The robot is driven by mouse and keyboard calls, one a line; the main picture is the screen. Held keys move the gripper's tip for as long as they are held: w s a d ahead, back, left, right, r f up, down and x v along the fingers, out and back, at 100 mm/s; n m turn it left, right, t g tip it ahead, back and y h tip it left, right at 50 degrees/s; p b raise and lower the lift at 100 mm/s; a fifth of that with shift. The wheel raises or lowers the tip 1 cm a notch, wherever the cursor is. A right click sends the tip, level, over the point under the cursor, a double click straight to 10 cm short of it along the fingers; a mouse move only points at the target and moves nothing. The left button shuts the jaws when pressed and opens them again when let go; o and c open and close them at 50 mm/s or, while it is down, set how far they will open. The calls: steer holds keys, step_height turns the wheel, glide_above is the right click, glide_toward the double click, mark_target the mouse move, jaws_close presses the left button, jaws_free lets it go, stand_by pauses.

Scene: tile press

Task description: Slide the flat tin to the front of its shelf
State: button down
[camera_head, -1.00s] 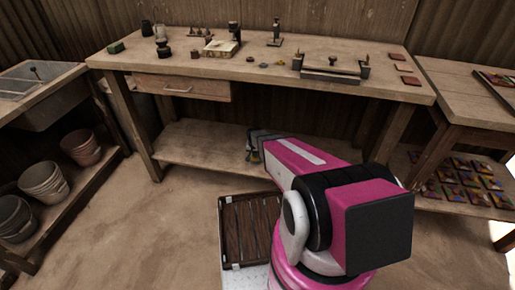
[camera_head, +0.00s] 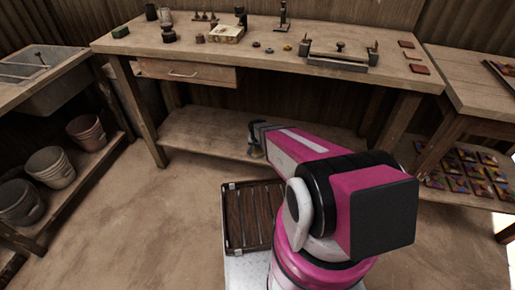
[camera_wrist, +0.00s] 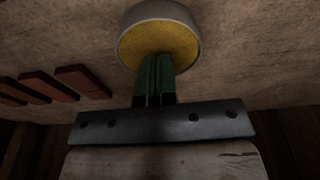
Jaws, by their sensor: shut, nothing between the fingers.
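The flat tin (camera_wrist: 175,34) is round, with a yellow face and a pale grey rim, at the top of the wrist view. My gripper (camera_wrist: 155,60) is shut and empty, its green fingers overlapping the near edge of the tin in the picture. Whether they touch it, I cannot tell. In the head view my gripper (camera_head: 256,153) is at the lower shelf (camera_head: 205,132) under the bench, near its front edge. A small yellowish patch shows by the gripper there, too small to tell apart.
Several flat red pieces (camera_wrist: 52,86) lie left of the tin in the wrist view. The bench top (camera_head: 160,48) is above my arm, with a drawer (camera_head: 187,72) at left. A slatted crate (camera_head: 250,214) is in front of the shelf. The left part of the shelf is bare.

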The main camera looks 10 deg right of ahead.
steer(key=s+a, duration=0.4)
steer(key=s, duration=0.7)
steer(key=shift+r, duration=0.2)
steer(key=shift+r, duration=0.1)
steer(key=s+d+r+n, duration=0.2)
steer(key=s+d+r, duration=0.1)
steer(key=r, duration=1)
steer(key=s+d+r+n+g, duration=0.1)
steer(key=d+r, duration=0.4)
steer(key=r, duration=0.9)
steer(key=s+n, duration=0.1)
steer(key=s, duration=0.1)
steer(key=shift+s+d+g+y, duration=0.15)
steer(key=shift+s+g+y, duration=0.15)
steer(key=shift+s, duration=0.05)
